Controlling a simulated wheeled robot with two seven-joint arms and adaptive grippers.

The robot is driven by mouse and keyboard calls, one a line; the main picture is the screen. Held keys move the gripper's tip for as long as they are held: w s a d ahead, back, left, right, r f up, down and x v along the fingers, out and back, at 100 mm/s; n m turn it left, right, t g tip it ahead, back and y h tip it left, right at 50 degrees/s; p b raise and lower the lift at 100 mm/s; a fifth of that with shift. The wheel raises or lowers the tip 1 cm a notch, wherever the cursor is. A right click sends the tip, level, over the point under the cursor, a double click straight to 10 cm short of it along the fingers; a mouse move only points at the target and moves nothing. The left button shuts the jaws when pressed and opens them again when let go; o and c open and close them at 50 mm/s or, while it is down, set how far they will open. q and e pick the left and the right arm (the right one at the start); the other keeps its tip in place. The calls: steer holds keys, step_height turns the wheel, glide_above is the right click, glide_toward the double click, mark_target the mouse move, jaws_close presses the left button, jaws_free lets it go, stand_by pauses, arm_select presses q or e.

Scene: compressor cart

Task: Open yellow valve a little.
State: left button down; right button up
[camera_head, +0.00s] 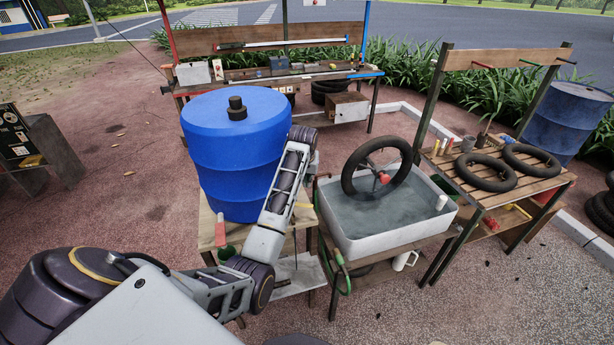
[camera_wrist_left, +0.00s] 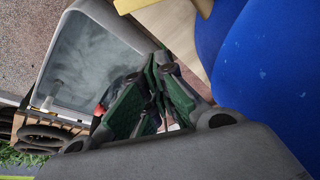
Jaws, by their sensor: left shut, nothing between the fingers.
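I cannot make out a yellow valve for certain in either view. A large blue drum (camera_head: 237,150) with a black cap (camera_head: 237,108) stands on a wooden stand (camera_head: 206,225) in the head view. Its blue side also fills the right of the left wrist view (camera_wrist_left: 265,75). My left arm reaches up along the drum's right side, and its gripper is hard to make out there. In the left wrist view my left gripper (camera_wrist_left: 156,92) has green-padded fingers, shut and empty, between the drum and a grey basin (camera_wrist_left: 62,35). My right gripper is in neither view.
The water basin (camera_head: 350,252) stands right of the drum, with a tyre (camera_head: 350,185) upright in it. A slatted bench (camera_head: 470,190) with tyres stands further right. A long workbench (camera_head: 225,82) is behind.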

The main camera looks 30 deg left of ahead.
mark_target(299, 206)
arm_select(q)
step_height(299, 206, down, 6)
steer(key=s+p, duration=0.1)
steer(key=p, duration=0.1)
steer(key=shift+s+d, duration=0.35)
stand_by(0.7)
steer(key=shift+s, duration=0.1)
steer(key=shift+s+d+m, duration=0.35)
steer(key=shift+s+m, duration=0.15)
steer(key=shift+s, duration=0.05)
steer(key=shift+w+a, duration=0.15)
steer(key=shift+a, duration=0.05)
stand_by(0.4)
steer(key=shift+w+a, duration=0.35)
steer(key=shift+a, duration=0.1)
steer(key=shift+w, duration=0.15)
stand_by(0.4)
